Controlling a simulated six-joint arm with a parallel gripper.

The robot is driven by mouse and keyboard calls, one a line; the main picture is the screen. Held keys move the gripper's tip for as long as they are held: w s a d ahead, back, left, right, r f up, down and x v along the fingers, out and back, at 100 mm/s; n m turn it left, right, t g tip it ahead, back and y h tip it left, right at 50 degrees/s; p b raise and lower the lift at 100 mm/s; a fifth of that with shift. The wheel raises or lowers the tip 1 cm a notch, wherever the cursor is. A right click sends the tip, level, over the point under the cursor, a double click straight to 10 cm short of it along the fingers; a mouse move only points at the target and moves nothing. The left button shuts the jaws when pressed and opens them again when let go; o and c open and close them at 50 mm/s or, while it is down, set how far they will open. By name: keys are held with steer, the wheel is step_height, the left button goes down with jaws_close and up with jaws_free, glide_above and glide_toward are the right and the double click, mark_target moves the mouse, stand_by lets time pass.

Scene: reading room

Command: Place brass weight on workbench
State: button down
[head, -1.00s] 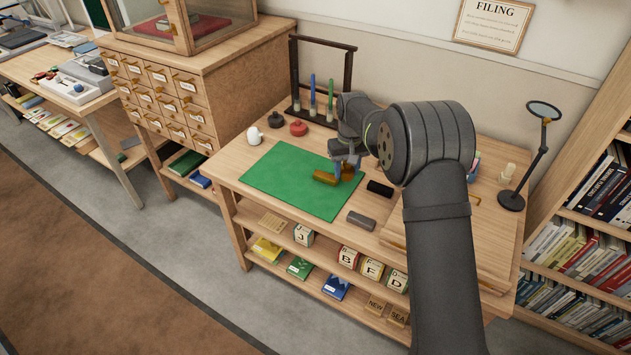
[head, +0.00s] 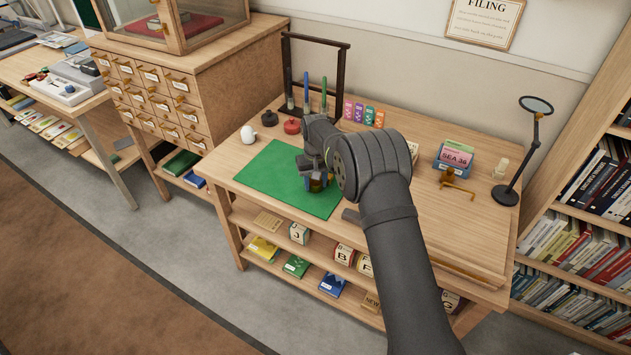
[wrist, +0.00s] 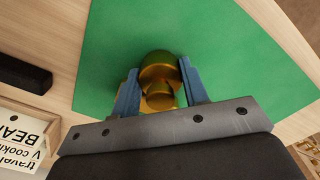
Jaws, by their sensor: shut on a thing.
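The brass weight (wrist: 158,72) is a gold-coloured cylinder with a smaller round knob, seen between the blue fingers in the wrist view. In the head view only a small part of the brass weight (head: 317,186) shows, below my gripper (head: 316,181). My gripper (wrist: 160,95) is shut on it over the green mat (head: 270,180), which covers the left part of the workbench (head: 225,166). The weight is at or just above the mat; I cannot tell whether it touches. My arm hides the bench just right of the gripper.
A white object (head: 248,134), a dark one (head: 269,118) and a red one (head: 292,126) stand behind the mat. A dark rack (head: 345,75) is at the back. A grey block (head: 350,215) lies right of the mat. A magnifier lamp (head: 508,192) stands at the right.

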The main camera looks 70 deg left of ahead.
steer(key=c, duration=1.1)
jaws_free()
steer(key=shift+f, duration=0.1)
step_height(320, 180, up, 11)
steer(key=shift+r, duration=0.1)
steer(key=o, duration=0.4)
steer(key=shift+r, duration=0.55)
